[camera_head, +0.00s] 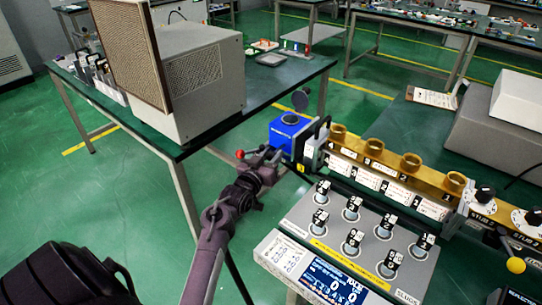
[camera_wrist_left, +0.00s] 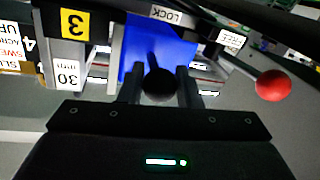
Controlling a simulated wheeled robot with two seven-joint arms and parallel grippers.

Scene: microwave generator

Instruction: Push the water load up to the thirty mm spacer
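The water load (camera_head: 286,136) is a blue block at the left end of the brass waveguide row in the head view. It also shows in the left wrist view (camera_wrist_left: 150,45), beside a LOCK label. The thirty mm spacer (camera_wrist_left: 67,75), marked 30 mm, stands left of it there, near a yellow 3 tag. A narrow gap shows between the spacer and the load's grey edge. My left gripper (camera_head: 272,156) is at the load's near side. Its fingers (camera_wrist_left: 160,88) close on both sides of a round black knob (camera_wrist_left: 159,84). My right gripper is out of view.
A red ball-ended lever (camera_wrist_left: 273,85) stands right of my left fingers. The brass waveguide (camera_head: 390,160) runs right from the load. A table with a grey horn unit (camera_head: 195,85) stands at left.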

